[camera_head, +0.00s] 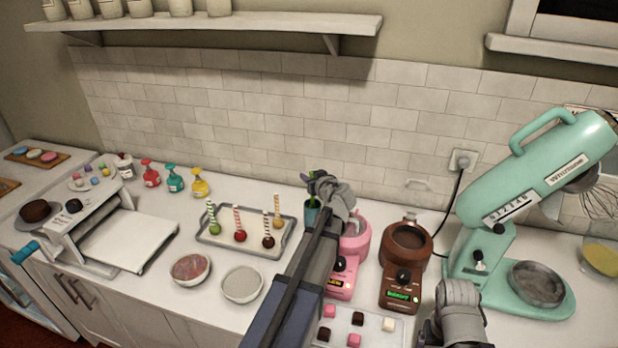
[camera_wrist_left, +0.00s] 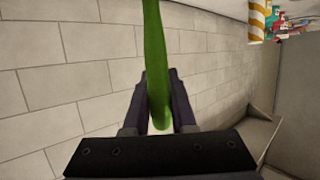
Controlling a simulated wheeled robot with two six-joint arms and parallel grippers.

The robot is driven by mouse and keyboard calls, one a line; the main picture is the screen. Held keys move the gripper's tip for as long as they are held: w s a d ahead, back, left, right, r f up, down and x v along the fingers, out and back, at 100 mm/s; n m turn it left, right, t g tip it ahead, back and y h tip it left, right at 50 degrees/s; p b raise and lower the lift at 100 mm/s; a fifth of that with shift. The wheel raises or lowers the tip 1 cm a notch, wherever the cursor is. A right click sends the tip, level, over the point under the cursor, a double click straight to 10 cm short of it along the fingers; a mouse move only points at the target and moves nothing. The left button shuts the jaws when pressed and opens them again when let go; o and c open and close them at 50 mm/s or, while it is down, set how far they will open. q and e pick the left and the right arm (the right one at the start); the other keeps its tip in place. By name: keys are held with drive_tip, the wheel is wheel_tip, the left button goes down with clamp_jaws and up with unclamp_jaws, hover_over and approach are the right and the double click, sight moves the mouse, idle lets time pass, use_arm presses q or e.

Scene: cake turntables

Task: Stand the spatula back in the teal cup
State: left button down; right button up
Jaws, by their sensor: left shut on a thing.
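The teal cup (camera_head: 311,213) stands on the counter against the back wall, left of a pink machine. My left arm partly covers it. My left gripper (camera_head: 318,183) is just above the cup's mouth. The left wrist view shows it shut on the green spatula (camera_wrist_left: 156,60), which runs from the top edge down between the fingers (camera_wrist_left: 160,105). In the head view only a small green bit shows at the gripper. I cannot tell whether the spatula's lower end is inside the cup. Part of my right arm shows at the bottom right; its fingers are not visible.
A grey tray of cake pops (camera_head: 213,238) lies left of the cup. The pink machine (camera_head: 354,245) and a brown one (camera_head: 404,262) stand close on the right. A mint stand mixer (camera_head: 530,170) is farther right. The tiled wall (camera_head: 250,130) is close behind.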

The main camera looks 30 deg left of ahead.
drive_tip(key=shift+f, duration=0.1)
use_arm(q)
drive_tip(key=c, duration=0.7)
unclamp_jaws()
drive_tip(key=shift+o, duration=0.2)
wheel_tip(320, 180, up, 10)
drive_tip(key=p, duration=1)
use_arm(e)
wheel_tip(320, 180, up, 10)
use_arm(q)
drive_tip(key=shift+f, duration=0.1)
